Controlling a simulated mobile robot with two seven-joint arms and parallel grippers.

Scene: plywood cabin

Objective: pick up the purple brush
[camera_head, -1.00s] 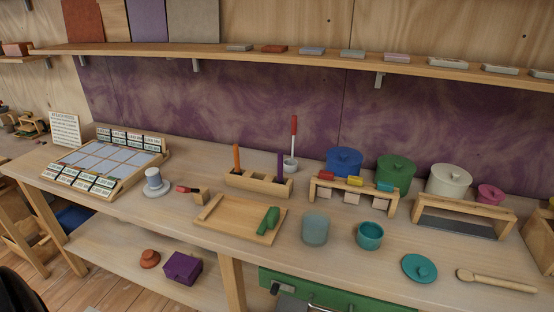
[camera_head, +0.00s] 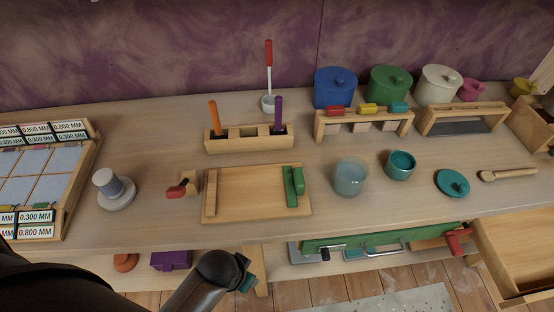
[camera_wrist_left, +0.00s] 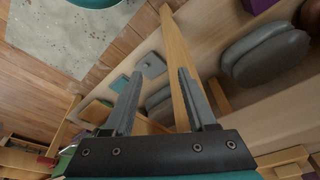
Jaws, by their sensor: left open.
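The purple brush (camera_head: 278,112) stands upright in the right-hand slot of a wooden holder block (camera_head: 250,145) on the bench. An orange brush (camera_head: 214,117) stands in the left slot; the middle slot looks empty. My left gripper (camera_head: 245,275) shows only partly in the head view, low in front of the bench edge, well below and nearer than the brush. In the left wrist view the left gripper (camera_wrist_left: 157,78) is open with nothing between its fingers. The brush does not show there. My right gripper is in neither view.
A wooden tray (camera_head: 245,190) with a green object lies in front of the holder. A drawer (camera_head: 515,250) stands open at right.

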